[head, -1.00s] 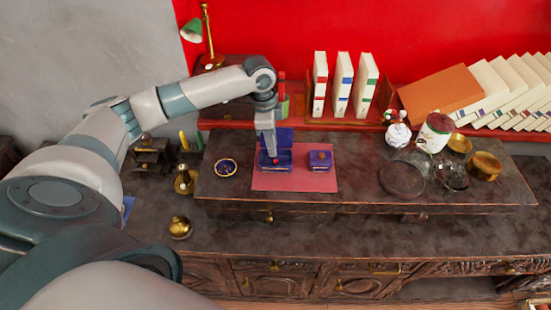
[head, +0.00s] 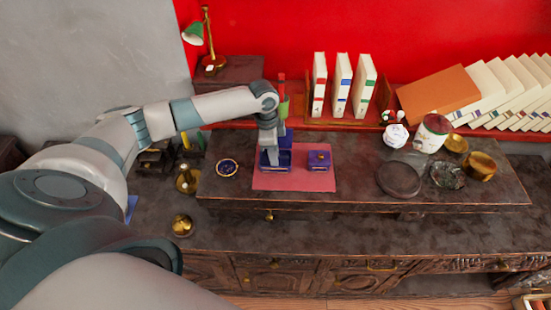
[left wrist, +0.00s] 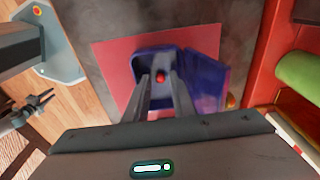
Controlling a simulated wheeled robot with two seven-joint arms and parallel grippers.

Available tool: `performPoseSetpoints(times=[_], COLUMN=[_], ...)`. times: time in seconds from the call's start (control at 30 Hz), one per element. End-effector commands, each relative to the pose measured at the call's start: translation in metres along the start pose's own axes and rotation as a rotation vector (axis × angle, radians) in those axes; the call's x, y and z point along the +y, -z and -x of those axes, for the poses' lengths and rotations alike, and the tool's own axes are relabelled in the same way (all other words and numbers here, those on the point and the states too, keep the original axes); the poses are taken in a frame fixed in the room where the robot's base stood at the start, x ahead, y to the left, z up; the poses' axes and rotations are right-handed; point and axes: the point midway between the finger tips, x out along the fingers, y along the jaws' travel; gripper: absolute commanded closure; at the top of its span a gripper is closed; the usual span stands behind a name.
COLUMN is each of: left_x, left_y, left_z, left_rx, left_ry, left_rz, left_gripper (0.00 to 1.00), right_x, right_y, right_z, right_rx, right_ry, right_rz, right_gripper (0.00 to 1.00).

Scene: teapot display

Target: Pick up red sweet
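The red sweet (left wrist: 160,77) lies in an open blue box (left wrist: 148,63), seen in the left wrist view. My left gripper (left wrist: 163,80) reaches down over it, its two fingers apart, with the sweet showing between their tips. In the head view my left gripper (head: 268,157) is inside the blue box (head: 285,160), and the sweet is hidden there. The box's lid stands open. My right gripper (left wrist: 44,101) seems to show at the left of the left wrist view, its dark fingers apart and empty, over the wooden floor.
A small dark dish (head: 227,168) lies left of the mat. Upright books (head: 342,85) stand behind. A jar (head: 432,133) and a brass pot (head: 480,166) stand to the right.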

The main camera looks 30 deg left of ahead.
Motion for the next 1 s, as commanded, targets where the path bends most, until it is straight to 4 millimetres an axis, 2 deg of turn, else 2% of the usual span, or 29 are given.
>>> performPoseSetpoints(times=[0.53,0.63,1.0], left_x=[-0.0005,-0.0005,-0.0005], left_y=[-0.0003,-0.0003,-0.0002], left_z=[-0.0042,-0.0042,-0.0041], left_rx=[0.000,0.000,0.000], left_ry=[0.001,0.001,0.001], left_rz=[0.000,0.000,0.000], left_gripper=[0.77,1.00,1.00], right_x=[0.0003,0.0004,0.0012], right_y=[-0.0002,-0.0002,-0.0004], right_z=[0.0013,0.0013,0.0013], right_rx=[-0.001,-0.001,-0.001], right_ry=[0.000,0.000,-0.001], right_rz=[0.000,0.000,0.001], right_gripper=[0.69,0.69,0.69])
